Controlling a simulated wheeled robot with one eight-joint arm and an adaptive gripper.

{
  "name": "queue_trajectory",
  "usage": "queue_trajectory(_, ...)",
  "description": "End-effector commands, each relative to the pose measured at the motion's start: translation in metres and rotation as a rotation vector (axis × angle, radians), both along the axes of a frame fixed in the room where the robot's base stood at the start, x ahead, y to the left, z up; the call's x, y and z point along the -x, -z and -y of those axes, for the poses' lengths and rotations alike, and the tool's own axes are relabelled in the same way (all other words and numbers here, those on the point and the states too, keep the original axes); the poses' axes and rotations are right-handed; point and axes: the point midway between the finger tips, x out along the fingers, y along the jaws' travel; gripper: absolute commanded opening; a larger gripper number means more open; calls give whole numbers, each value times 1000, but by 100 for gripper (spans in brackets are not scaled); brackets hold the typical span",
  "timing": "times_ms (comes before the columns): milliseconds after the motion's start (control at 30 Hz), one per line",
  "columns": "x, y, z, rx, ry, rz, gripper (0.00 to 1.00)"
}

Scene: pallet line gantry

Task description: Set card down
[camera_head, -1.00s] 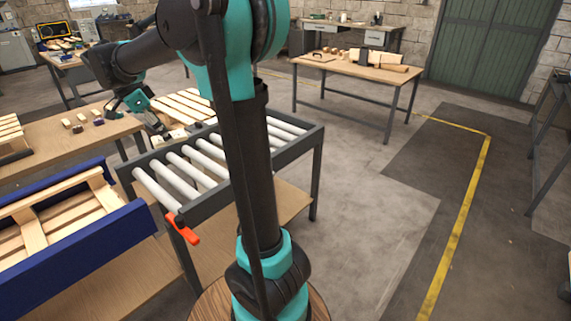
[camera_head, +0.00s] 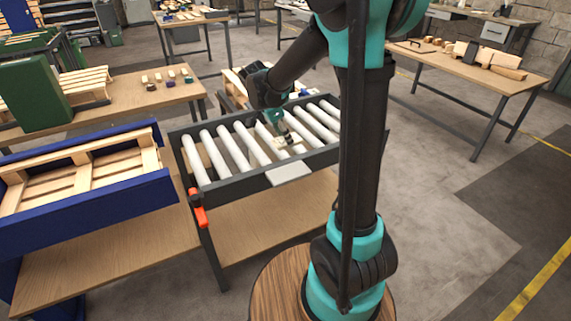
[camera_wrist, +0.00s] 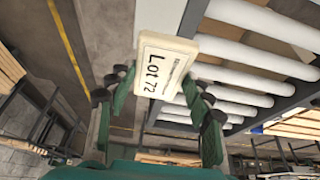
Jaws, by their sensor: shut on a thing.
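The card (camera_wrist: 165,58) is a cream, block-like plate with a white label reading "Lot 72". My gripper (camera_wrist: 157,92) is shut on it in the wrist view, with dark finger pads at both sides. In the head view my gripper (camera_head: 281,136) is small, above the rollers of the conveyor (camera_head: 262,143). A small pale shape beside it there is probably the card, but it is partly hidden. A light grey plate (camera_head: 289,173) is on the conveyor's near rail, just in front of my gripper.
A red-orange handle (camera_head: 198,208) sticks out at the conveyor's near left corner. A blue frame (camera_head: 95,212) with wooden slats stands to the left. Behind it, a table (camera_head: 135,98) holds a green box (camera_head: 35,93) and small blocks. Open floor lies to the right.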

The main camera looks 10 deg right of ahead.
Motion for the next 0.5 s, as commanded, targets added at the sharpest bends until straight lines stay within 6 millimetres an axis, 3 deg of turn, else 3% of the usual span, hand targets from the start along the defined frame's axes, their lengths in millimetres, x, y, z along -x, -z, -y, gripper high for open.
queue_trajectory(200, -1, 52, 0, 0, 1, 0, 23)
queue_trajectory(500, 0, 84, 0, 0, 1, -1, 23)
